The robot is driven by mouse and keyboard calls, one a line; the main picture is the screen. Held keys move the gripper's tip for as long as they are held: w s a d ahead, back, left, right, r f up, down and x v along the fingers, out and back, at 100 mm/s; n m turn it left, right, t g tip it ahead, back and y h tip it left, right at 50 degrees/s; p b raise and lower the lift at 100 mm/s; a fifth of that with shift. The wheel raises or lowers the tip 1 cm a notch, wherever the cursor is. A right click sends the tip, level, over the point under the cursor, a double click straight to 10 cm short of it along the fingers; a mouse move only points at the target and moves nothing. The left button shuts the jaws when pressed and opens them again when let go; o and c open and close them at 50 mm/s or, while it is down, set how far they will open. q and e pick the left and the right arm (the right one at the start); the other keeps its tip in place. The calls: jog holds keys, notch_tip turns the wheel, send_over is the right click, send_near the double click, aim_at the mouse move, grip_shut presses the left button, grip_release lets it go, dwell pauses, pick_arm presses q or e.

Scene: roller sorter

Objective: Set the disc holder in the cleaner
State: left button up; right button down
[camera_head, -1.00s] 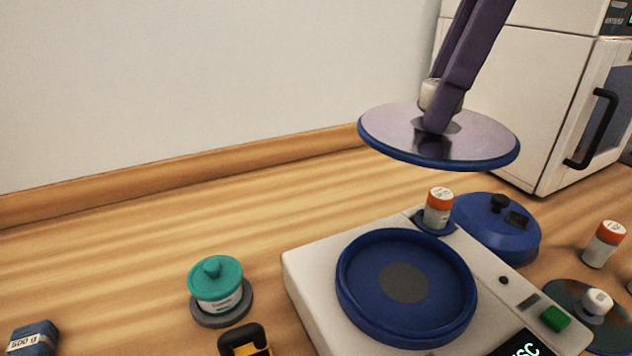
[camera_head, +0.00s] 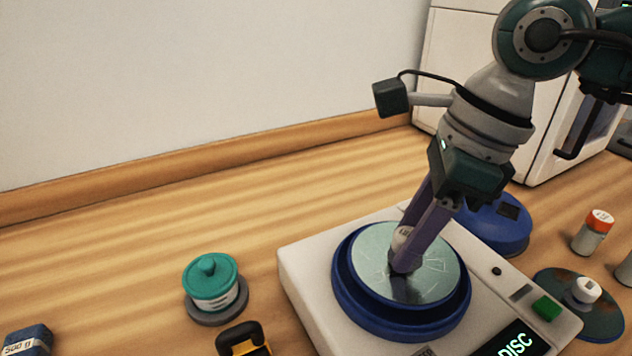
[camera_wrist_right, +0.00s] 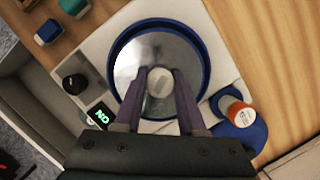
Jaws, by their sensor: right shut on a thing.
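The disc holder (camera_head: 436,277) is a shiny round silver plate with a pale knob at its middle. My right gripper (camera_head: 405,255) is shut on this knob from above, and the knob (camera_wrist_right: 160,82) shows between the fingers (camera_wrist_right: 160,95) in the right wrist view. The cleaner is a white box (camera_head: 310,262) with a blue round bowl (camera_head: 350,307) on top. The plate lies inside the bowl's outline, towards its back edge in the head view. I cannot tell whether it touches the bowl's floor. My left gripper is not in view.
An orange-capped bottle (camera_wrist_right: 238,112) stands close to the bowl. A second plate (camera_head: 590,315) and another orange-capped bottle (camera_head: 592,232) are at right. A teal-lidded jar (camera_head: 212,282) stands left, with free wood behind it.

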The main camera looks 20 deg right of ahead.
jog(key=shift+f, duration=1.2)
jog(key=shift+f, duration=0.15)
jog(key=c, duration=0.5)
grip_release()
jog(key=v, duration=1.2)
jog(key=shift+b, duration=0.4)
